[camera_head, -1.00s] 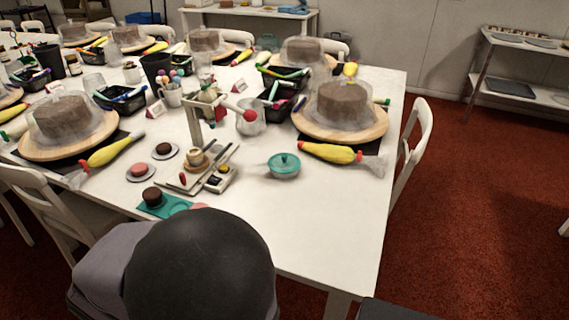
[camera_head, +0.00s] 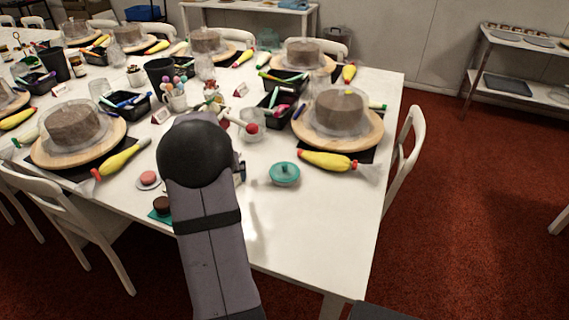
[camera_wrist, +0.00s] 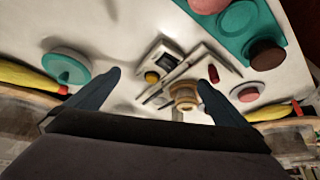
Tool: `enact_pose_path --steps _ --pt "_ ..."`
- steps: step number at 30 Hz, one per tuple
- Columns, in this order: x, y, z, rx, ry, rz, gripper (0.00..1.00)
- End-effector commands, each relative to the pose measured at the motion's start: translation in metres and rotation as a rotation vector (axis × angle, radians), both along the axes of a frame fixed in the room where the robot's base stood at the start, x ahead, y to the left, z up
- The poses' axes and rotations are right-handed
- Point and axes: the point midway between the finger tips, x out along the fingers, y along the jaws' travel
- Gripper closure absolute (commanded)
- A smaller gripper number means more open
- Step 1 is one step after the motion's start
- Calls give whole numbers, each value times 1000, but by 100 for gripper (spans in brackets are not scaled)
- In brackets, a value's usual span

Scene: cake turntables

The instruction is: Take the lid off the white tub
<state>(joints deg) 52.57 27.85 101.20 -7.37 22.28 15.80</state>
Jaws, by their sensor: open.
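A small round tub with a teal knobbed lid (camera_head: 284,172) stands on the white table, right of my arm in the head view. The lid sits on it, and little of the tub's body shows. In the wrist view the lid (camera_wrist: 66,68) is at the left, with a pale rim around it, outside my fingers. My gripper (camera_wrist: 160,77) is open, its two dark fingers apart with nothing held between them. The fingertips are hidden behind my arm in the head view.
A pale tray (camera_wrist: 172,75) with small items lies ahead between my fingers. A teal mat (camera_wrist: 245,30) with a brown cake is at upper right. Table in front of the tub is bare.

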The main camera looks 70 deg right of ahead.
Motion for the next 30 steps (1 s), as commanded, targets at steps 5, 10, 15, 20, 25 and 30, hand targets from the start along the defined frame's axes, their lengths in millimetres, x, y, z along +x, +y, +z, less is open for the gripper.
enact_pose_path --steps 5,10,15,20,25,30 --pt "-84 -87 13 -42 3 -186 0" --pt "-132 -124 15 -66 7 -274 0" --pt "-147 -134 15 -75 8 -299 0" --pt "-147 -136 11 -74 9 -299 0" --pt "-145 -142 1 -73 10 -298 0" --pt "-145 -145 -3 -74 9 -298 0"
